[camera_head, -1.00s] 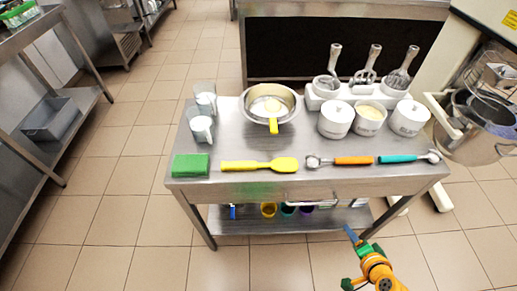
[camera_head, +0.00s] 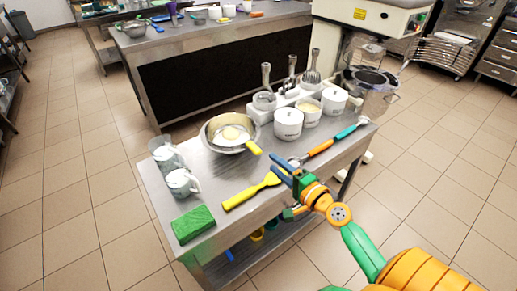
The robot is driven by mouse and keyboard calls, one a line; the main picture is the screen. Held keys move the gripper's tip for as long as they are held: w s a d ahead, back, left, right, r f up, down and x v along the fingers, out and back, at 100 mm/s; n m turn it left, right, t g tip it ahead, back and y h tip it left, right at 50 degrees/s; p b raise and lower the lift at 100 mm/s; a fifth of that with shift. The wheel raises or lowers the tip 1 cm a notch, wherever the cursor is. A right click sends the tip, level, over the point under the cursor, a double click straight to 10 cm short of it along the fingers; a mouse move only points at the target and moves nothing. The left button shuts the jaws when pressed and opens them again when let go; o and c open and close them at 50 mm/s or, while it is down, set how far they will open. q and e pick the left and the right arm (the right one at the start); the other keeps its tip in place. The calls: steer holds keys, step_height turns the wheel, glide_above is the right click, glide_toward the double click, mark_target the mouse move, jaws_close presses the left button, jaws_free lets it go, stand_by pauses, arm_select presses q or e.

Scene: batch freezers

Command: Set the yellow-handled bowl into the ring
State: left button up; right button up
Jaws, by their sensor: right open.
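The yellow-handled bowl (camera_head: 214,127) is a round steel vessel on the steel table, with something pale and yellowish in its middle. Its yellow handle (camera_head: 253,147) points toward the front right. My right gripper (camera_head: 275,165) has blue fingers and is open and empty. In the picture it is just right of and below the handle, over the table's front part; it does not hold the handle. A steel pot-like vessel (camera_head: 372,77) stands by the white machine behind the table at right; I cannot clearly make out a ring there. My left gripper is not in view.
On the steel table are two glass jugs (camera_head: 182,184), a green sponge (camera_head: 193,224), a yellow spatula (camera_head: 250,191), an orange-handled tool (camera_head: 320,147), white pots (camera_head: 289,124) and a utensil holder. A dark-fronted counter (camera_head: 215,70) stands behind. Tiled floor is open at left and right.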

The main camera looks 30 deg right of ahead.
mark_target(259, 153)
steer(key=w, duration=0.3)
steer(key=w+f+b, duration=0.1)
steer(key=w, duration=0.2)
steer(key=w+a, duration=0.1)
steer(key=w, duration=0.2)
steer(key=shift+w+f+b, duration=0.15)
steer(key=shift+w+b, duration=0.05)
steer(key=shift+b, duration=0.15)
steer(key=shift+w+a, duration=0.15)
steer(key=shift+w, duration=0.35)
jaws_close()
steer(key=shift+s, duration=0.1)
stand_by(0.3)
